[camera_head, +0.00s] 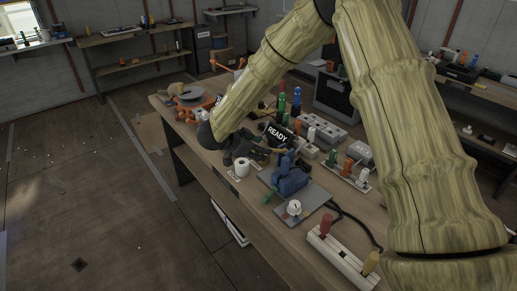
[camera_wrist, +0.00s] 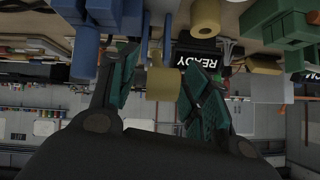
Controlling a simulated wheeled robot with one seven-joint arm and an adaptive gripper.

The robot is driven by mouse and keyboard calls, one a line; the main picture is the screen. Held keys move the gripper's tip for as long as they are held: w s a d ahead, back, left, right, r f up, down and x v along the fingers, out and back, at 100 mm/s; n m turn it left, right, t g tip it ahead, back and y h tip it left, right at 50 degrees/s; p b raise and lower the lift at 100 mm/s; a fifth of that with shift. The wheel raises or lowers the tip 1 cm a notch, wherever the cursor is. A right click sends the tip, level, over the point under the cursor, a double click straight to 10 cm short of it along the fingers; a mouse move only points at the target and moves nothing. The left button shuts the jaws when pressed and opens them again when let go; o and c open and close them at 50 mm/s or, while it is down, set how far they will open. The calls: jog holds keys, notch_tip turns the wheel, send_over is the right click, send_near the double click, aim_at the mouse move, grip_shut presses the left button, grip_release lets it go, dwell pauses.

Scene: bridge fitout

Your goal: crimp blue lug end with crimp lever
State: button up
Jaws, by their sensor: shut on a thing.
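A blue tool (camera_head: 290,180), which looks like the crimp press, stands on a grey plate near the table's front edge. My gripper (camera_head: 254,150) is left of the blue tool, low over the table. In the wrist view my gripper's (camera_wrist: 160,90) teal-padded fingers flank a small tan piece (camera_wrist: 162,84), and they are shut on it as far as I can tell. I cannot identify the blue lug end.
A white roll (camera_head: 242,168) stands just in front of my gripper. A black READY sign (camera_head: 277,135) is close behind. A pale block with red and yellow handles (camera_head: 340,258) lies at the front right. Upright coloured bottles and grey boxes crowd the back. The floor at left is clear.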

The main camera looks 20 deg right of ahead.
jog(key=shift+d, duration=0.1)
jog(key=o, duration=1.4)
jog(key=shift+d, duration=0.1)
jog(key=shift+a, duration=0.2)
jog(key=v, duration=1.2)
